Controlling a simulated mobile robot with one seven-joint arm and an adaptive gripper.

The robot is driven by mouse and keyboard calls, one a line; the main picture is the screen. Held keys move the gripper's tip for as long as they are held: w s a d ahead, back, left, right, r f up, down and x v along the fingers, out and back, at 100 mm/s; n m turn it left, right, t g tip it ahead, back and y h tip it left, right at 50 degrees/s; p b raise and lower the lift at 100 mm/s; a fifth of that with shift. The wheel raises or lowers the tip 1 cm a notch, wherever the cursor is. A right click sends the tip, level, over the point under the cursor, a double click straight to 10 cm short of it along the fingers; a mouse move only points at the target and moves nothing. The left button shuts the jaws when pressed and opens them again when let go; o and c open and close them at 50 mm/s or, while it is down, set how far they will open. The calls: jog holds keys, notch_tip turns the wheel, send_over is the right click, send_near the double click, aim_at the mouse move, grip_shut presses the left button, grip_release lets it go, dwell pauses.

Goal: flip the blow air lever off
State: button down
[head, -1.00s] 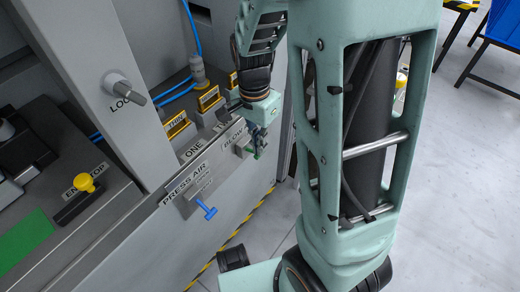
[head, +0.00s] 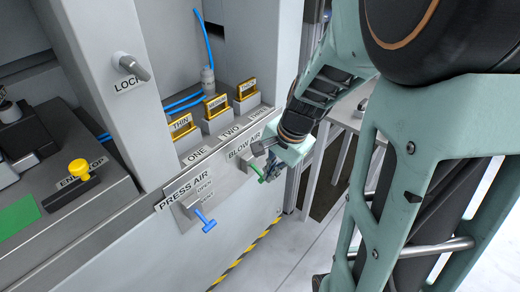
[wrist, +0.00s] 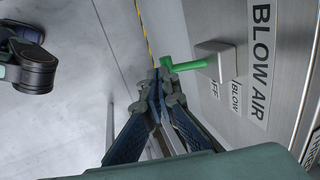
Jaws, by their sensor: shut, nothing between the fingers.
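The blow air lever (head: 258,172) is a green T-shaped handle on a small grey block on the machine's front panel. In the head view it slants down and outward from the block, under the BLOW AIR label (head: 245,147). In the wrist view the green lever (wrist: 188,66) sticks out from its block, with OFF and BLOW markings beside it. My gripper (wrist: 160,82) is shut and empty, its fingertips right beside the lever's crossbar. I cannot tell whether they touch. In the head view my gripper (head: 274,170) is just right of the lever and hides little of it.
The blue press air lever (head: 205,220) is on the same panel to the left. Yellow-framed THIN, MEDIUM and THICK slots (head: 215,106) sit above. Open floor (wrist: 60,110) lies outside the panel.

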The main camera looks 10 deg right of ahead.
jog(key=shift+f, duration=0.4)
jog(key=shift+r, duration=0.1)
dwell(0.4)
